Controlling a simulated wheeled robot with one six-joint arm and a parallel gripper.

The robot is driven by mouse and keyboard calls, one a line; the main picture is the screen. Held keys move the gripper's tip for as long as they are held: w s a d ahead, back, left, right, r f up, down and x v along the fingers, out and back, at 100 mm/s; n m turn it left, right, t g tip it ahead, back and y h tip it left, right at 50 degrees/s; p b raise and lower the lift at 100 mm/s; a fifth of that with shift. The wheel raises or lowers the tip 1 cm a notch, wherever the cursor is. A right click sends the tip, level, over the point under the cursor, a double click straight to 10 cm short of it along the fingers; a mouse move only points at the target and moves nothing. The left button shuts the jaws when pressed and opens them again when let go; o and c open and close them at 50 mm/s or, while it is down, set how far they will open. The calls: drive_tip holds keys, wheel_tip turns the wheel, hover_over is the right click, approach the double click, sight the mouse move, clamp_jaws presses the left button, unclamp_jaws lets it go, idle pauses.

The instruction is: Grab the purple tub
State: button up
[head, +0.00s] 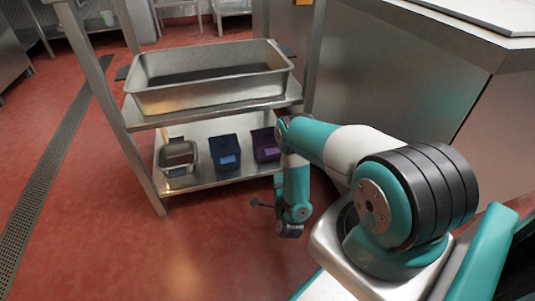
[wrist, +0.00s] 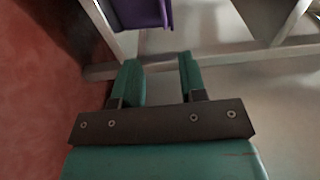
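The purple tub (head: 265,145) stands on the lower shelf of the steel rack, at its right end. In the wrist view the purple tub (wrist: 150,14) shows at the top edge, cut off by the frame, beyond and slightly left of my fingertips. My gripper (wrist: 162,72) is open, its two teal fingers apart with nothing between them. In the head view my arm hangs down in front of the rack's right side, with the gripper end low near the floor, apart from the tub.
A blue tub (head: 224,152) stands just left of the purple one, and a small steel pan (head: 177,157) is farther left on the lower shelf (head: 203,180). A large steel tray (head: 215,92) fills the shelf above. Rack legs stand close by. Red floor at left is clear.

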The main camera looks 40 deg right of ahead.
sight(272, 154)
drive_tip(key=b+x, duration=1.3)
drive_tip(key=x, duration=0.1)
drive_tip(key=shift+w+d+r+b, duration=0.2)
drive_tip(key=shift+w+b, duration=0.2)
drive_tip(key=shift+w, duration=0.05)
drive_tip(key=shift+r, duration=0.1)
clamp_jaws()
